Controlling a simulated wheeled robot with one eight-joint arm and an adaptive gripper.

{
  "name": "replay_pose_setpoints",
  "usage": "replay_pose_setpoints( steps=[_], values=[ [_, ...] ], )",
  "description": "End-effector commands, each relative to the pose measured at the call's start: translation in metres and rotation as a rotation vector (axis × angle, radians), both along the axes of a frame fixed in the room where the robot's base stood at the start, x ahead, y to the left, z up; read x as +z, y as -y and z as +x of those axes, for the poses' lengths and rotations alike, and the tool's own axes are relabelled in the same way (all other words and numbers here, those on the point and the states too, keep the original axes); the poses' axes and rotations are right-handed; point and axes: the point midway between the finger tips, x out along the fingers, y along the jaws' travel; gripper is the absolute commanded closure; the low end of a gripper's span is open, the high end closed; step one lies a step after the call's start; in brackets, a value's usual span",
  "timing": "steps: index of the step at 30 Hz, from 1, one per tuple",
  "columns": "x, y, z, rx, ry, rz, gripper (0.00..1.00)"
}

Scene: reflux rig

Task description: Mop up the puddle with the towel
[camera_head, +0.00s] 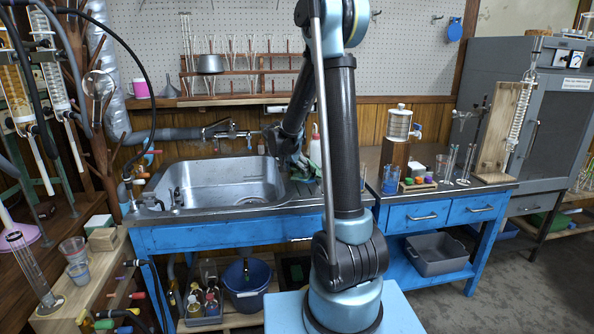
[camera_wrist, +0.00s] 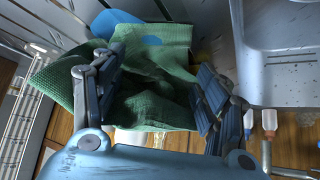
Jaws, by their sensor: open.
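A crumpled green towel (camera_wrist: 160,68) lies on the counter right beside the sink, and a bit of it shows in the head view (camera_head: 303,172) past my arm. My gripper (camera_wrist: 158,62) is open, its fingers spread on either side of part of the towel; I cannot tell if they touch it. In the head view my gripper (camera_head: 291,160) is low over the counter, partly hidden by my arm. A flat bright blue patch (camera_wrist: 115,20) shows at the towel's far edge, and a smaller blue spot is on the towel. This may be the puddle; I cannot be sure.
The steel sink (camera_head: 220,184) lies left of my gripper, with a tap (camera_head: 240,134) behind it. Bottles (camera_wrist: 268,122) show near my gripper in the wrist view.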

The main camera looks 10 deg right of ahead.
Motion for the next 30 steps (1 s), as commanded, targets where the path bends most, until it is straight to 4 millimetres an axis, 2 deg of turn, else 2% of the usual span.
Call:
replay_pose_setpoints(
  steps=[6,18,30],
  values=[
    [-0.001,0.0,0.0,0.0,0.0,0.0,0.33],
    [-0.017,0.0,0.0,0.0,0.0,0.0,0.33],
    [-0.018,0.0,0.0,-0.002,-0.001,0.002,0.82]
  ],
)
